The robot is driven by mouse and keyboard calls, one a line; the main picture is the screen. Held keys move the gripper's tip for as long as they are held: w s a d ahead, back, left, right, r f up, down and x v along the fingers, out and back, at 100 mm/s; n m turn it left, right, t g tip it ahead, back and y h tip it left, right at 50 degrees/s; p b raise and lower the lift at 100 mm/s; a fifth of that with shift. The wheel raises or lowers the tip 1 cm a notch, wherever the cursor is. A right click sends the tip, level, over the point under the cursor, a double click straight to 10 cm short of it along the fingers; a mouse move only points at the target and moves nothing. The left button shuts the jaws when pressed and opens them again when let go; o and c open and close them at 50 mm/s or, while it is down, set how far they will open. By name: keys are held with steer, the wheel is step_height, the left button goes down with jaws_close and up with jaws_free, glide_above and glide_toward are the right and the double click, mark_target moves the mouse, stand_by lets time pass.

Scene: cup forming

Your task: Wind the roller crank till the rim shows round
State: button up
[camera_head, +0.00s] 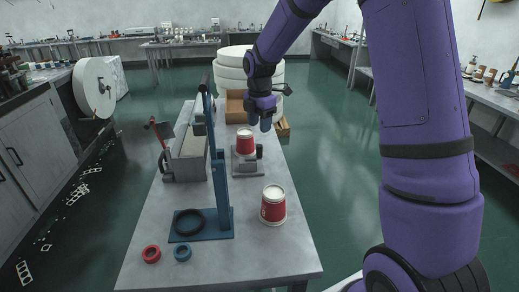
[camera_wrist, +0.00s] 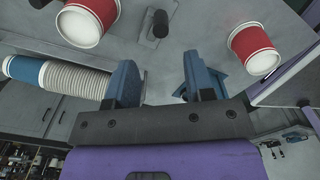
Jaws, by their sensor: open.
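A red paper cup with a pale top (camera_head: 245,142) sits on a small grey forming device (camera_head: 247,168) at the middle of the bench. A dark knob (camera_head: 259,152), which looks like the crank grip, stands at the device's right. I cannot tell how round the rim is.
Another red cup (camera_head: 273,206) stands nearer on the bench. A blue upright press (camera_head: 219,190) with a black ring rises at the left. A grey trough (camera_head: 188,150) lies behind it; red (camera_head: 151,254) and blue rings lie in front. A cup stack (camera_wrist: 75,80) shows in the wrist view.

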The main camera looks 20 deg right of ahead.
mark_target(259, 157)
step_height(259, 157, down, 10)
steer(key=shift+r, duration=0.15)
stand_by(0.3)
jaws_close()
